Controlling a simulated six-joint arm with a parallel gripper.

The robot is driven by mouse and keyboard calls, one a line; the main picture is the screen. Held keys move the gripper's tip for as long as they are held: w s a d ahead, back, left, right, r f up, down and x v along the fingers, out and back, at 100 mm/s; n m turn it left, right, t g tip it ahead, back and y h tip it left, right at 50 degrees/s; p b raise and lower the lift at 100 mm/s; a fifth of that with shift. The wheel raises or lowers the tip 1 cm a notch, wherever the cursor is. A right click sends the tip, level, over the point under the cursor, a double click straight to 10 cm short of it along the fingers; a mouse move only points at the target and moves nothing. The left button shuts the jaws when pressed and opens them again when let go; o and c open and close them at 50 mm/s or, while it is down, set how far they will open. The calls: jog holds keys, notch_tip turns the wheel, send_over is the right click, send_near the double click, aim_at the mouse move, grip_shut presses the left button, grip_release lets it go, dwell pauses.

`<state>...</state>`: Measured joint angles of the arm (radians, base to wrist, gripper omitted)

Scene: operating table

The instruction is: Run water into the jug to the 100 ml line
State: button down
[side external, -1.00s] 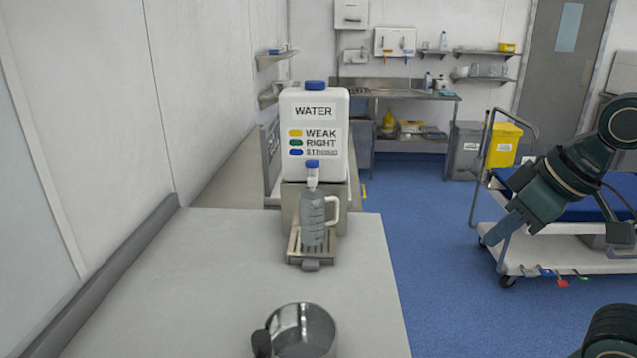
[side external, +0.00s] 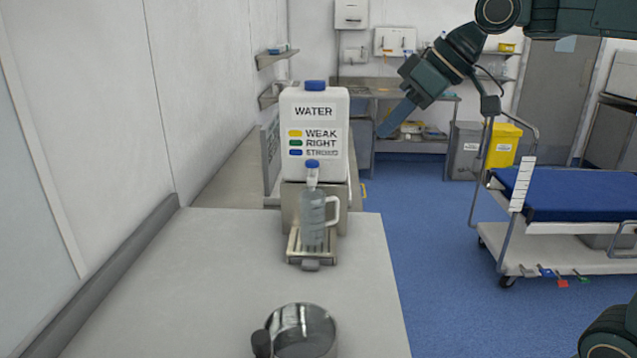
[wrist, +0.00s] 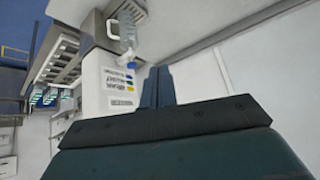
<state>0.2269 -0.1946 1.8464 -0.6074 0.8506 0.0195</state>
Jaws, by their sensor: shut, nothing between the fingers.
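The clear jug (side external: 313,222) with a white handle stands upright on a slatted drip tray (side external: 311,262) at the counter's right edge. It sits directly under the blue-topped tap (side external: 312,166) of the white WATER container (side external: 314,165). The water level in the jug cannot be made out. My gripper (side external: 382,132) is shut and empty, in the air right of the container. In the wrist view my gripper (wrist: 158,82) points past the container (wrist: 118,90), and the jug (wrist: 127,30) shows sideways at the top.
A metal pot (side external: 305,332) with a dark handle stands at the counter's front. The grey counter (side external: 200,290) is otherwise mostly clear. A wall runs along the left. A trolley with a blue top (side external: 575,192) stands on the right, beyond open floor.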

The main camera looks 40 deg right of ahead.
jog(key=w+d+n+y, duration=0.1)
jog(key=w+d+n, duration=0.1)
jog(key=w+d, duration=0.2)
jog(key=w+d+n+y, duration=0.2)
jog(key=w+d+n, duration=0.1)
jog(key=w, duration=0.8)
jog(key=shift+w+d+r, duration=0.15)
jog(key=shift+d+r, duration=0.05)
jog(key=shift+d, duration=0.55)
jog(key=shift+w+a+f, duration=0.1)
send_over(307, 161)
jog(key=s+d, duration=0.2)
notch_tip(307, 161, down, 8)
jog(key=f, duration=0.1)
jog(key=shift+s+f, duration=0.15)
jog(key=shift+f, duration=0.8)
